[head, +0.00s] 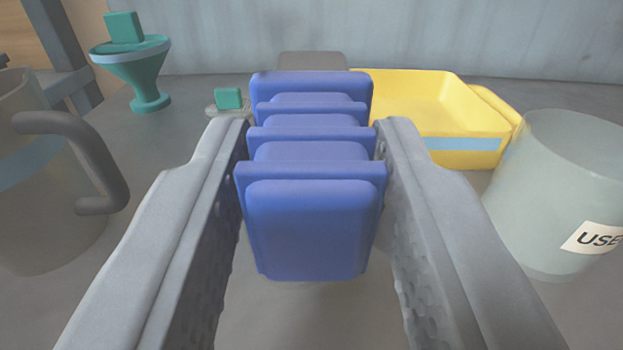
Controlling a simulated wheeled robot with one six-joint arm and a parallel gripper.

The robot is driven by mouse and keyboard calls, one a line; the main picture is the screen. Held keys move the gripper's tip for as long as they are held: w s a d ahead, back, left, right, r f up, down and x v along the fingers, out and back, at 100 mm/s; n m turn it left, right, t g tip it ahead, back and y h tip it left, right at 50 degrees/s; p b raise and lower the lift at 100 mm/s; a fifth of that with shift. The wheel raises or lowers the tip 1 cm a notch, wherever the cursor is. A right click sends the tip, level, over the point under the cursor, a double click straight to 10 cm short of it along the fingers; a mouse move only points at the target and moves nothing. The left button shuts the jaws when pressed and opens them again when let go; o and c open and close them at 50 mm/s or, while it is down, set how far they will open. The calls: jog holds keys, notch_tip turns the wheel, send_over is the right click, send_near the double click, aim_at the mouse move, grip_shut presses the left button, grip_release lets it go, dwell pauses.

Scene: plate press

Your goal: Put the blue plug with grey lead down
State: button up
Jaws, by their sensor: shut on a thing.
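The blue plug (307,225) is a ribbed blue block in the middle of the head view. My gripper (311,140) is shut on it, with one grey finger along its left side and one along its right. A grey piece (313,61) shows just beyond the plug's far end; it may be the grey lead, but most of it is hidden behind the plug. The plug appears held above the grey surface (320,315). Its far underside is hidden.
A yellow tray (468,158) with a light blue band stands behind right. A pale cup labelled "USE" (550,200) is at right. A grey-handled jug (40,220) is at left. A teal funnel-shaped stand (138,75) and a small green block (229,98) are behind left.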

jog(key=shift+f, duration=0.35)
jog(key=o, duration=1)
jog(key=shift+r, duration=0.65)
jog(key=s, duration=1.2)
jog(key=shift+f, duration=0.15)
